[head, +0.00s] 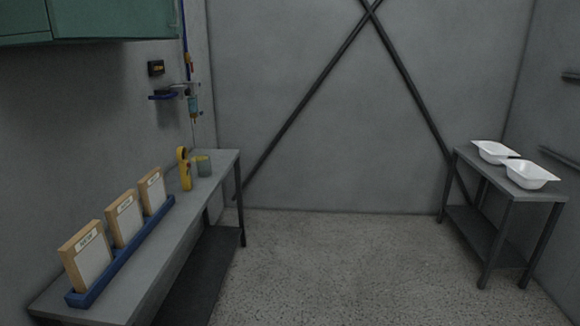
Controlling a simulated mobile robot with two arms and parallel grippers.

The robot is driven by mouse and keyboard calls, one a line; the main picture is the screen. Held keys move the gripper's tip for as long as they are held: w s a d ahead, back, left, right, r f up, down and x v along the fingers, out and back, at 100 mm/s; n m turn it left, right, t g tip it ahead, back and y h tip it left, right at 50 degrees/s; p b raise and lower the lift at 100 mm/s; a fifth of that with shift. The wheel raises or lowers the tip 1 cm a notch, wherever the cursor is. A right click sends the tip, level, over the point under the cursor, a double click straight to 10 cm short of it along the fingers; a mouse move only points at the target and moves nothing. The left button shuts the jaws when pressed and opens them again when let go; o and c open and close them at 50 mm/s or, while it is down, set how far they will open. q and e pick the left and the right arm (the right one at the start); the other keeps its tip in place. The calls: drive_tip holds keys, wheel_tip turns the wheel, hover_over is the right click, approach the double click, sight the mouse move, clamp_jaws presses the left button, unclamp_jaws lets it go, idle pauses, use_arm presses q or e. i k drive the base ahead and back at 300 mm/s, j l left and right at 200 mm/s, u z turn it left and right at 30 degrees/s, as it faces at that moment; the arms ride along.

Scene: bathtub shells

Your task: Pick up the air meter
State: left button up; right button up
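A yellow handheld device (184,168), which looks like the air meter, stands upright on the grey bench (140,262) along the left wall, toward its far end. A small grey-green cup (204,167) stands just right of it, with a small yellow part between them at the cup's rim. I cannot tell whether that part belongs to the device. Neither of my grippers is in view.
A blue tray (122,252) with three labelled boards fills the bench's near part. A blue wall bracket (163,96) holds a hanging tool above. Two white shells (530,175) sit on a right-hand table (541,195). The floor (340,265) between is clear.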

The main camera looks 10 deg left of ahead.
sight(182, 157)
drive_tip(key=i+l+u, duration=0.1)
drive_tip(key=i+u, duration=0.25)
drive_tip(key=i, duration=0.2)
drive_tip(key=i+l+u, duration=0.35)
drive_tip(key=i, duration=0.2)
drive_tip(key=i+l+u, duration=0.3)
drive_tip(key=i, duration=0.2)
